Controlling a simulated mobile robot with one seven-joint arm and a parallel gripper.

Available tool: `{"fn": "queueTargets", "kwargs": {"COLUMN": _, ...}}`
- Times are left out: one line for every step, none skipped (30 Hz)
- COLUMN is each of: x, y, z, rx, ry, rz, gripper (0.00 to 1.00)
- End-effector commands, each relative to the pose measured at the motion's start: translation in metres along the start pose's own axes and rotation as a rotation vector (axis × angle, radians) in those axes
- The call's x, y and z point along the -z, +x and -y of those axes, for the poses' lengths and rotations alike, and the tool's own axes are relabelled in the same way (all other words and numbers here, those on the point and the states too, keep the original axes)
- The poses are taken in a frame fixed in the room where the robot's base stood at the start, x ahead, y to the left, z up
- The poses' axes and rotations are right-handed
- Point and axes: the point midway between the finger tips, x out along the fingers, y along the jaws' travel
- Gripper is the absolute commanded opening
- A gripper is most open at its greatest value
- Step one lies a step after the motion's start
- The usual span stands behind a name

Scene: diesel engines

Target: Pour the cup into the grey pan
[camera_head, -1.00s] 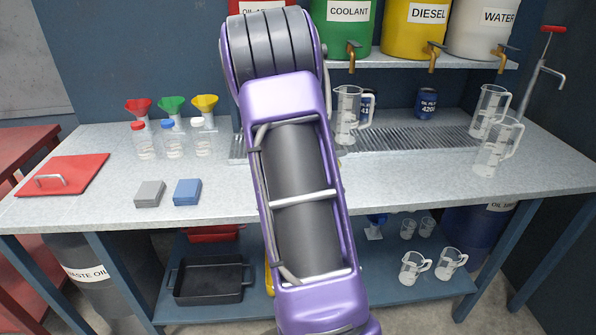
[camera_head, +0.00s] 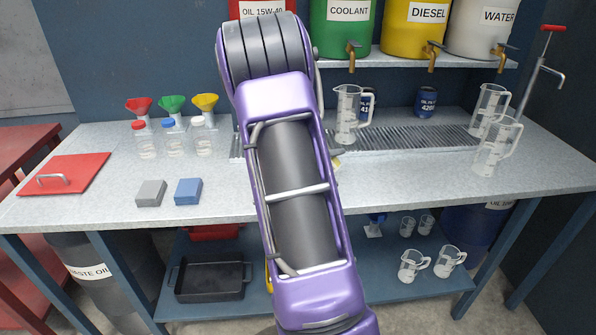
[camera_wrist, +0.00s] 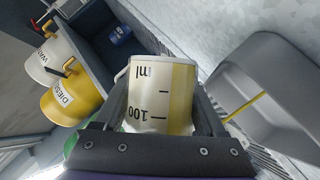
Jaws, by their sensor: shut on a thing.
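My gripper (camera_wrist: 162,108) is shut on a clear measuring cup (camera_wrist: 160,90) in the wrist view. The cup has black markings, including 100 and ml, and shows yellowish liquid, mostly toward its right side. The grey pan (camera_wrist: 258,55) is to the right of the cup in the wrist view, partly cut off by the frame. A thin yellow streak crosses the pan; I cannot tell whether it is flowing liquid. In the head view my purple arm hides the gripper, the held cup and the grey pan.
Clear jugs (camera_head: 348,114) stand on the bench, with more (camera_head: 494,145) at right. Funnels and bottles (camera_head: 145,140) are at left, near a grey block (camera_head: 150,193) and a blue block (camera_head: 188,191). A black tray (camera_head: 211,281) is on the lower shelf.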

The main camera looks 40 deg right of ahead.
Motion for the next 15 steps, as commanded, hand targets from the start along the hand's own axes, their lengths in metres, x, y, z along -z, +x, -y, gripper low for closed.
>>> {"fn": "queueTargets", "kwargs": {"x": 0.001, "y": -0.0003, "z": -0.0005, "rx": -0.003, "ry": -0.005, "rz": 0.0, "gripper": 0.0}}
{"fn": "queueTargets", "kwargs": {"x": 0.001, "y": -0.0003, "z": -0.0006, "rx": -0.004, "ry": -0.007, "rz": 0.0, "gripper": 0.0}}
{"fn": "queueTargets", "kwargs": {"x": 0.0012, "y": -0.0003, "z": -0.0008, "rx": -0.006, "ry": -0.011, "rz": 0.0, "gripper": 0.0}}
{"fn": "queueTargets", "kwargs": {"x": 0.0013, "y": -0.0003, "z": -0.001, "rx": -0.007, "ry": -0.014, "rz": 0.0, "gripper": 0.0}}
{"fn": "queueTargets", "kwargs": {"x": 0.0013, "y": -0.0004, "z": -0.0011, "rx": -0.009, "ry": -0.017, "rz": 0.001, "gripper": 0.0}}
{"fn": "queueTargets", "kwargs": {"x": 0.0014, "y": -0.0004, "z": -0.0012, "rx": -0.01, "ry": -0.021, "rz": 0.001, "gripper": 0.0}}
{"fn": "queueTargets", "kwargs": {"x": 0.0014, "y": -0.0004, "z": -0.0013, "rx": -0.011, "ry": -0.025, "rz": 0.002, "gripper": 0.0}}
{"fn": "queueTargets", "kwargs": {"x": 0.0015, "y": -0.0004, "z": -0.0014, "rx": -0.013, "ry": -0.028, "rz": 0.002, "gripper": 0.0}}
{"fn": "queueTargets", "kwargs": {"x": 0.0015, "y": -0.0004, "z": -0.0015, "rx": -0.014, "ry": -0.032, "rz": 0.003, "gripper": 0.0}}
{"fn": "queueTargets", "kwargs": {"x": 0.0016, "y": -0.0004, "z": -0.0016, "rx": -0.015, "ry": -0.034, "rz": 0.003, "gripper": 0.0}}
{"fn": "queueTargets", "kwargs": {"x": 0.0016, "y": -0.0005, "z": -0.0016, "rx": -0.016, "ry": -0.037, "rz": 0.004, "gripper": 0.0}}
{"fn": "queueTargets", "kwargs": {"x": 0.0016, "y": -0.0005, "z": -0.0017, "rx": -0.018, "ry": -0.041, "rz": 0.004, "gripper": 0.0}}
{"fn": "queueTargets", "kwargs": {"x": 0.0016, "y": -0.0005, "z": -0.0018, "rx": -0.019, "ry": -0.044, "rz": 0.005, "gripper": 0.0}}
{"fn": "queueTargets", "kwargs": {"x": 0.0016, "y": -0.0006, "z": -0.0019, "rx": -0.02, "ry": -0.047, "rz": 0.006, "gripper": 0.0}}
{"fn": "queueTargets", "kwargs": {"x": 0.0016, "y": -0.0006, "z": -0.002, "rx": -0.022, "ry": -0.052, "rz": 0.006, "gripper": 0.0}}
